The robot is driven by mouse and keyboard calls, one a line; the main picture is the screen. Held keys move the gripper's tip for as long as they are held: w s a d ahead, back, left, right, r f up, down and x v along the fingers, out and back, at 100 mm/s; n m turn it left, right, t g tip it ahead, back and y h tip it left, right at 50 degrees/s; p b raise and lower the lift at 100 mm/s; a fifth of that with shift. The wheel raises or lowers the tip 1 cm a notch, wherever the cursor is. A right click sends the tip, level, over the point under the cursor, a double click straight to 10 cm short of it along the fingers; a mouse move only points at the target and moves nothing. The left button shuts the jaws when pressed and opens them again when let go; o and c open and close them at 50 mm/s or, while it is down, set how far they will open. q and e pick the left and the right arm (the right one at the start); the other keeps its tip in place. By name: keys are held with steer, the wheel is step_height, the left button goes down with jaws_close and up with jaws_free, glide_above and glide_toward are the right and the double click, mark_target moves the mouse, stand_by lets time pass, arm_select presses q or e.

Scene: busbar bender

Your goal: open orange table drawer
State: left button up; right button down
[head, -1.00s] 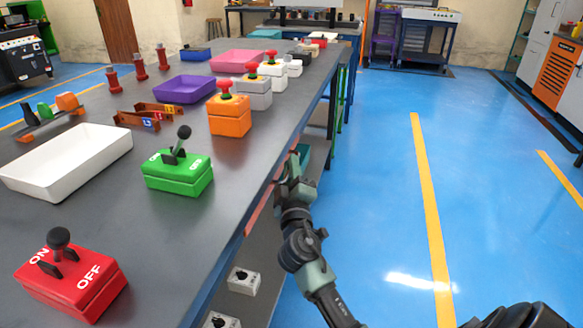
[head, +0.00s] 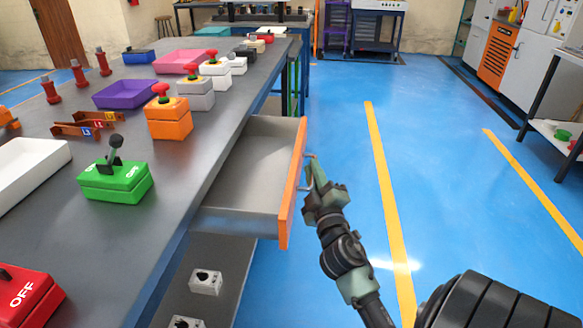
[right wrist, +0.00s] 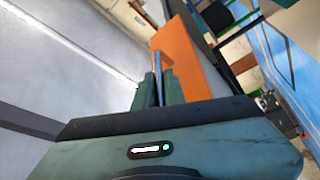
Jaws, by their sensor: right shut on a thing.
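The orange-fronted drawer (head: 291,190) is pulled out from the side of the grey table (head: 110,235). Its grey inside is bare and looks empty. My right gripper (head: 313,178) is shut on the drawer's thin metal handle (head: 309,157) at the outer face of the front. In the right wrist view the gripper's fingers (right wrist: 158,90) close around the handle bar, beside the orange front (right wrist: 187,65). My left gripper is not in view.
On the tabletop stand a green lever box (head: 115,185), a red lever box (head: 25,297), an orange button box (head: 168,118) and a white tray (head: 35,165). Small white boxes (head: 206,281) sit on a lower shelf. Blue floor (head: 340,125) right of the drawer is clear.

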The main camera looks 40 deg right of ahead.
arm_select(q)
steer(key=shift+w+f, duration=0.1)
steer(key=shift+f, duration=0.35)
arm_select(e)
steer(key=shift+s+d+f, duration=0.1)
steer(key=shift+s+d, duration=0.35)
steer(key=shift+s, duration=0.15)
steer(key=c, duration=1.8)
jaws_free()
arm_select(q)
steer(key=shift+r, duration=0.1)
arm_select(e)
steer(key=shift+o, duration=0.2)
arm_select(q)
steer(key=shift+b, duration=0.45)
arm_select(e)
steer(key=v, duration=0.8)
